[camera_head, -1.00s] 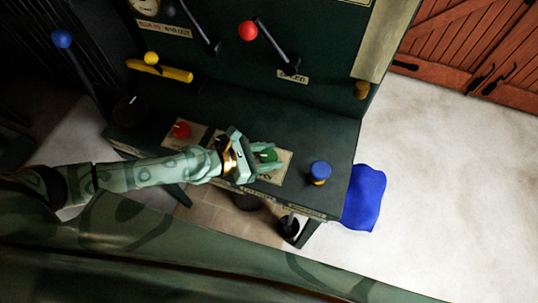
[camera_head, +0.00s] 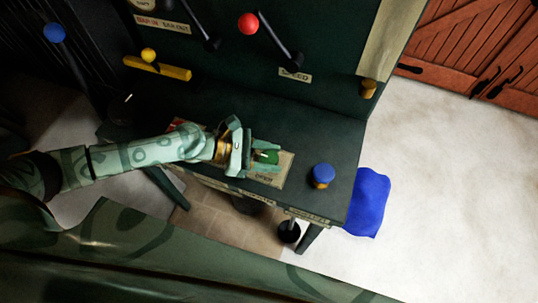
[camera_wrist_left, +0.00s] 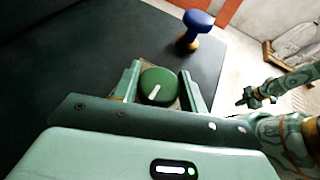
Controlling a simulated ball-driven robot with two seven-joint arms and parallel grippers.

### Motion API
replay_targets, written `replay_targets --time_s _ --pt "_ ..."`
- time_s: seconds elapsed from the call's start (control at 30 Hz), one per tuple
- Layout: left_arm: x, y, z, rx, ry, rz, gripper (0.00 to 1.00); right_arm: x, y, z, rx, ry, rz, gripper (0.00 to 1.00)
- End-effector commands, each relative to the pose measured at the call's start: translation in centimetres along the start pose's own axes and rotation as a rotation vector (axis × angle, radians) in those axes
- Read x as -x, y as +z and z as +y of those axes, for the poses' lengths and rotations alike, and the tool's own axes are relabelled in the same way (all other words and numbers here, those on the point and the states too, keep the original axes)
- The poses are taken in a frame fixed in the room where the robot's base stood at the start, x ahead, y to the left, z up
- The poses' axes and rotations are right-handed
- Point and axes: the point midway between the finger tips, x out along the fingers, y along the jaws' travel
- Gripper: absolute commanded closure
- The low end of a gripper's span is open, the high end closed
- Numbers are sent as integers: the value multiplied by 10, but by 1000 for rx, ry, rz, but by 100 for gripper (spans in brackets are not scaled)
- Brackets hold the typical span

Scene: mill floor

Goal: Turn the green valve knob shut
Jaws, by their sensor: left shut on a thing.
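The green valve knob (camera_head: 270,156) sits on a pale label plate (camera_head: 284,170) on the dark green bench. It is round, with a white pointer mark, and also shows in the left wrist view (camera_wrist_left: 158,86). There the mark slants toward the upper right. My left gripper (camera_head: 268,157) reaches in from the left and is shut on the knob, one finger on each side. In the left wrist view, part of my right arm with its gripper (camera_wrist_left: 254,97) shows at the right, away from the knob; its jaws are too small to judge.
A blue-topped knob (camera_head: 322,174) stands to the right of the label. Red (camera_head: 248,23), blue (camera_head: 54,33) and yellow (camera_head: 148,55) ball handles are behind. A red patch by the label is mostly hidden by my arm. A blue cloth (camera_head: 367,202) lies beyond the bench's right edge.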

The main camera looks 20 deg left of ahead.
Motion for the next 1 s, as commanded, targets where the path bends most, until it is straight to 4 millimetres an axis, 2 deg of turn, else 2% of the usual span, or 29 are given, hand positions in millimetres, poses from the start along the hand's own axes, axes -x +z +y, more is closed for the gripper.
replay_targets --time_s 0.1,0.13,0.2,0.7,0.87,1.0 --pt "0 0 0 -2 1 0 81 0 0 0 0 0 0 100" --pt "0 0 0 -2 1 0 52 0 0 0 0 0 0 100" --pt "0 0 0 -2 1 0 37 0 0 0 0 0 0 100" --pt "4 0 0 0 1 1 37 0 0 0 0 0 0 100" --pt "29 -1 0 0 1 4 37 1 0 0 0 0 0 100" --pt "67 -2 0 3 2 5 37 1 0 0 0 0 1 100"
